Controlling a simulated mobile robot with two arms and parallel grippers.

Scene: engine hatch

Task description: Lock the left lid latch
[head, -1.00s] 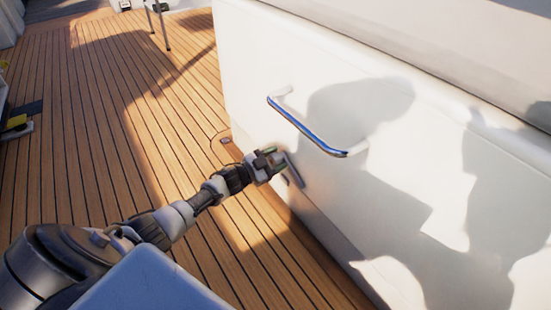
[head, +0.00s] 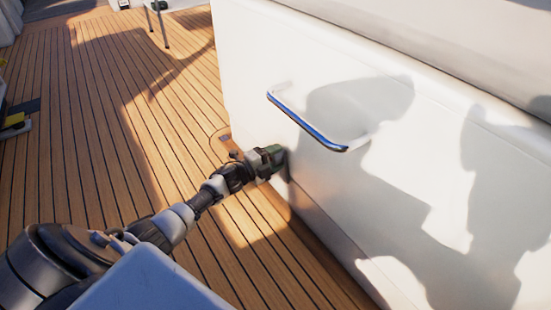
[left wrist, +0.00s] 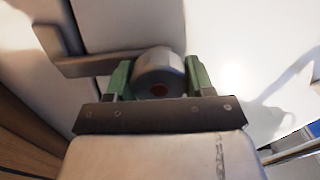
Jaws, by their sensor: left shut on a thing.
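The left lid latch (left wrist: 95,64) shows in the left wrist view as a grey metal lever with a round hub (left wrist: 158,70) and a red dot at its centre. The lever extends left from the hub and bends at its end. My left gripper (left wrist: 159,62) has its green fingers on both sides of the hub and is shut on it. In the head view my left gripper (head: 274,156) is against the white hatch side (head: 330,210), below the handle, and the latch is hidden there. My right gripper is not in view.
A shiny bar handle (head: 308,129) sticks out of the white side just above and right of my left gripper. The wooden deck (head: 110,130) is open to the left. A thin-legged piece of furniture (head: 165,30) stands far back.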

